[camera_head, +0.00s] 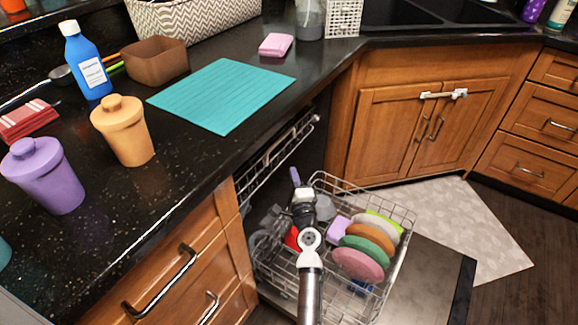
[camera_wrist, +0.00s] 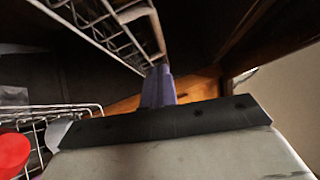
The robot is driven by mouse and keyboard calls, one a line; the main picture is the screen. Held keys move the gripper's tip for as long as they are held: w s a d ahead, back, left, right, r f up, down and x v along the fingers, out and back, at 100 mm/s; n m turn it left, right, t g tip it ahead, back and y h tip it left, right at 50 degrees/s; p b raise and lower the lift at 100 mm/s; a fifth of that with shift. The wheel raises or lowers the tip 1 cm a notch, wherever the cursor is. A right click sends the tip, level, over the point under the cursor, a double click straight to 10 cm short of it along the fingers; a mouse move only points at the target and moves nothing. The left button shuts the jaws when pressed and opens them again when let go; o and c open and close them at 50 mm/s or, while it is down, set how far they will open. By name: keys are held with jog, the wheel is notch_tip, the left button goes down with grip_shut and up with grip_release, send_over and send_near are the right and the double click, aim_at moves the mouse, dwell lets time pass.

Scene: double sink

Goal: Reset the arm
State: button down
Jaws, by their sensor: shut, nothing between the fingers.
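My gripper (camera_head: 295,177) reaches over the pulled-out lower dishwasher rack (camera_head: 398,208), with its purple fingertips near the rack's back left side in the head view. The wrist view also shows my gripper (camera_wrist: 159,85), its purple fingers together and empty. My arm comes up from the bottom of the head view and hides part of the rack. Whether the fingertips touch anything is not clear.
Several plates, including a pink one (camera_head: 358,264), stand in the rack. The upper rack (camera_head: 275,160) is partly out beside my gripper, under the counter edge. The open dishwasher door (camera_head: 425,285) lies right. The counter holds canisters (camera_head: 122,130), a bottle (camera_head: 86,62) and a teal mat (camera_head: 222,94).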

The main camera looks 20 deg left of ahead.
jog(key=shift+b+v, duration=0.3)
jog(key=shift+v, duration=1.9)
